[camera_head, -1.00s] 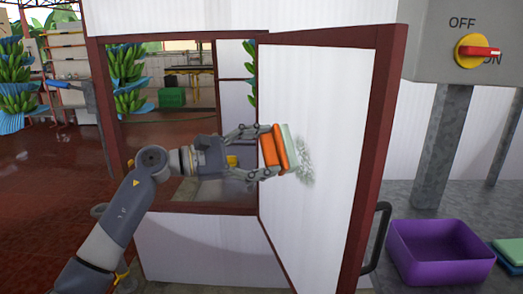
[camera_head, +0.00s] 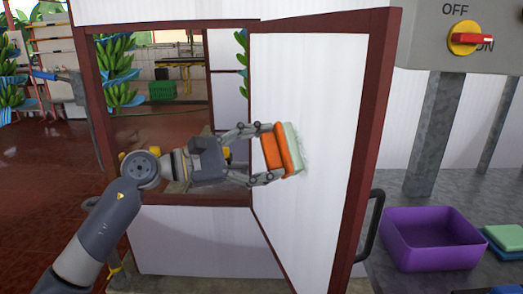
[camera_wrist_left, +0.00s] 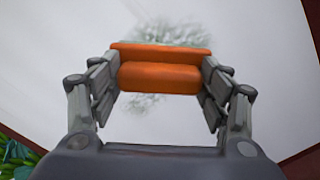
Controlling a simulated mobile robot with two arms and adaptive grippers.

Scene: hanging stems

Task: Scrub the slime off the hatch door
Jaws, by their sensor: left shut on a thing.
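The hatch door (camera_head: 325,110) is a white panel with a dark red frame, swung open. My left gripper (camera_head: 272,154) is shut on an orange scrubber (camera_head: 273,150) with a pale green pad (camera_head: 292,148). The pad faces the door and appears to be against it. A faint grey-green slime smear (camera_head: 303,158) shows at the pad's edge. In the left wrist view, the orange scrubber (camera_wrist_left: 160,77) sits between the fingers, and slime (camera_wrist_left: 172,36) shows above and below it on the white panel. The slime behind the pad is hidden. My right gripper is not in view.
A purple bin (camera_head: 432,240) stands on the grey counter at right, beside green and blue pads (camera_head: 505,238). A black door handle (camera_head: 372,225) sticks out near it. A switch box with a red-yellow knob (camera_head: 468,38) is above. Hanging banana stems (camera_head: 119,72) are behind left.

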